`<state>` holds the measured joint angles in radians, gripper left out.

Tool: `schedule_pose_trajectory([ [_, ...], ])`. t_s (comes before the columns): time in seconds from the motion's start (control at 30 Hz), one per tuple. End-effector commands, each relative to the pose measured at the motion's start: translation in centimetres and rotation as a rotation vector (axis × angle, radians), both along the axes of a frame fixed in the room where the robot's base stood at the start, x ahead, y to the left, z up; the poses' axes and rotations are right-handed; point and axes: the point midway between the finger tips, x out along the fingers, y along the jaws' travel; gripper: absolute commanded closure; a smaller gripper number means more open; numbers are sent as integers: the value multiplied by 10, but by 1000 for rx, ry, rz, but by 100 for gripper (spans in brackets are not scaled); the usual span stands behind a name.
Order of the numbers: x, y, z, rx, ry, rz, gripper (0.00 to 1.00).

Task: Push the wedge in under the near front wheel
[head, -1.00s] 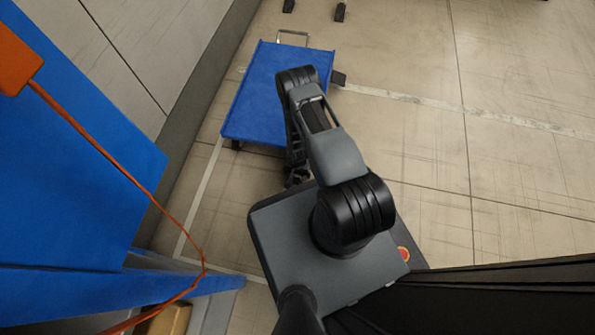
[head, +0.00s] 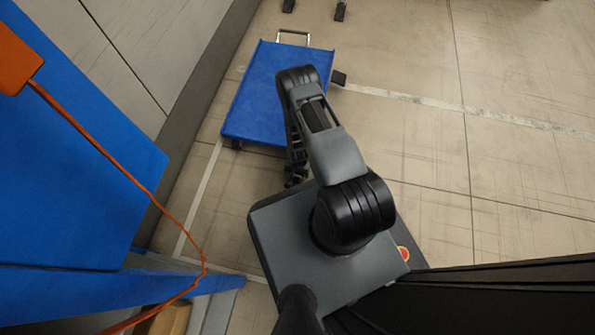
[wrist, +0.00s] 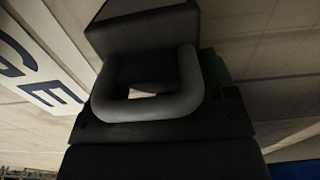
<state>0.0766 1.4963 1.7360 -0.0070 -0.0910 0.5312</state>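A dark grey wedge-like block (wrist: 150,28) with a thick loop handle fills the upper middle of the wrist view. My gripper's black body (wrist: 165,160) lies right behind the handle; separate fingertips do not show, so I cannot tell whether it grips the handle. In the head view my gripper (head: 296,178) hangs low near the front right corner of the blue cart (head: 262,95), largely hidden by my arm. A small dark wheel (head: 236,145) shows under the cart's front left corner. The front right wheel and its contact with the wedge are hidden.
A dark block (head: 338,78) sits at the cart's right side. A blue structure (head: 70,170) with an orange cable (head: 120,170) stands at left, beside a grey wall. The floor to the right is clear. A white board with dark letters (wrist: 35,60) shows in the wrist view.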

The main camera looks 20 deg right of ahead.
Motion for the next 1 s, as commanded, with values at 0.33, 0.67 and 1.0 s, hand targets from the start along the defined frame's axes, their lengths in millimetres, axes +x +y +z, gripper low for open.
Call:
schedule_pose_trajectory([
  [0.33,0,0,0,0,0,0,6],
  [0.67,1,0,36,0,-1,0,6],
  [1.0,0,0,103,0,0,0,6],
])
